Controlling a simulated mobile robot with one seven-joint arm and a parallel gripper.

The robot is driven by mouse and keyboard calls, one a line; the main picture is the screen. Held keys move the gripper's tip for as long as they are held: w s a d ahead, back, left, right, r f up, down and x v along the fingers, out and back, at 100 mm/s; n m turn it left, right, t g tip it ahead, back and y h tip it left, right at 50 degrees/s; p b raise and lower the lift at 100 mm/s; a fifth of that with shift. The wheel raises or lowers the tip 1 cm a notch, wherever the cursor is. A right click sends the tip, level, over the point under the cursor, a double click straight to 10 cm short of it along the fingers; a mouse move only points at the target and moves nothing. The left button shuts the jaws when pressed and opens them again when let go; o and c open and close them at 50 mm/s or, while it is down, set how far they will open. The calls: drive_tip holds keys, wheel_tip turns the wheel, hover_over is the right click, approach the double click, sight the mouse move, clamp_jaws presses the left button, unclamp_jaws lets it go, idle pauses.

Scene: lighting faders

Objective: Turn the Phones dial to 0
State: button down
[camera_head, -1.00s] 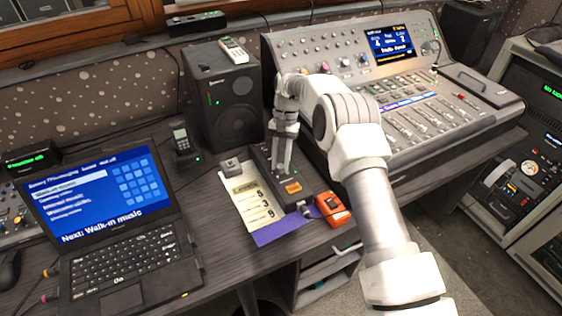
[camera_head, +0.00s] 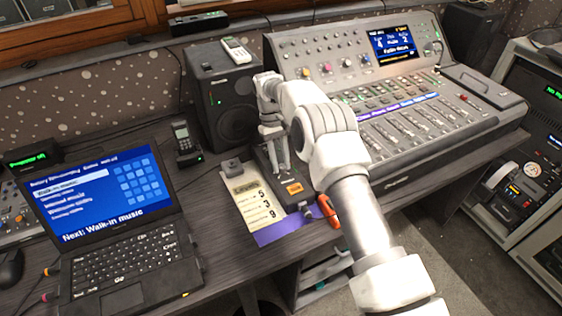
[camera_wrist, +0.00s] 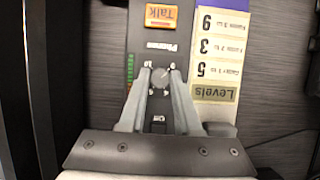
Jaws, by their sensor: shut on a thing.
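The Phones dial (camera_wrist: 161,79) is a small round grey knob on a dark control box (camera_wrist: 146,45), with the label "Phones" beside it. My gripper (camera_wrist: 160,76) is shut on the dial, one finger on each side. The wrist view shows the panel upside down; small scale figures ring the dial, but I cannot read its pointer surely. In the head view my gripper (camera_head: 277,168) reaches down onto the box (camera_head: 299,202), and the dial is hidden by the fingers. An orange Talk button (camera_head: 295,188) is on the same box.
A Levels card (camera_head: 258,205) on a purple sheet lies left of the box. An orange-red device (camera_head: 328,211) is at its right, partly behind my arm. A speaker (camera_head: 222,108) stands behind, the mixing console (camera_head: 400,140) to the right, a laptop (camera_head: 110,235) to the left.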

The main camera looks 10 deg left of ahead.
sight(282, 165)
idle(0.5)
drive_tip(key=c, duration=0.6)
unclamp_jaws()
drive_tip(key=r, duration=0.4)
drive_tip(key=shift+d+r, duration=0.25)
drive_tip(key=shift+r, duration=0.05)
drive_tip(key=s+d+r, duration=0.1)
drive_tip(key=d+r, duration=0.5)
drive_tip(key=d, duration=0.5)
drive_tip(key=shift+r+p, duration=0.2)
drive_tip(key=shift+p, duration=0.15)
drive_tip(key=shift+d, duration=0.1)
